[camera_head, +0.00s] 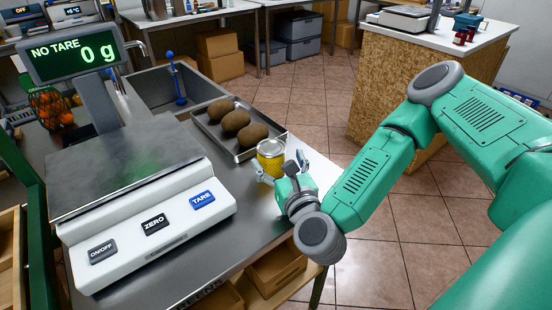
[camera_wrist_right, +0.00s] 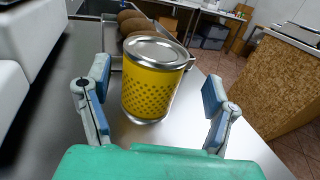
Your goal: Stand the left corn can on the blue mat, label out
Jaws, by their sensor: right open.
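A yellow can (camera_head: 270,158) with a dotted label and silver lid stands upright on the metal counter, just right of the scale. I take it for the corn can; no second can shows. In the right wrist view the yellow can (camera_wrist_right: 153,85) sits ahead, between the finger lines, with a gap on each side. My right gripper (camera_head: 285,172) is open and close beside the can; its fingers also show in the wrist view (camera_wrist_right: 157,88). It holds nothing. I cannot see a blue mat in either view. My left gripper is out of view.
A scale (camera_head: 140,170) with a display reading 0 g fills the counter's left. A metal tray (camera_head: 247,150) with several brown round items lies behind the can. A sink (camera_head: 150,90) is farther back. The counter's right edge is close to the can.

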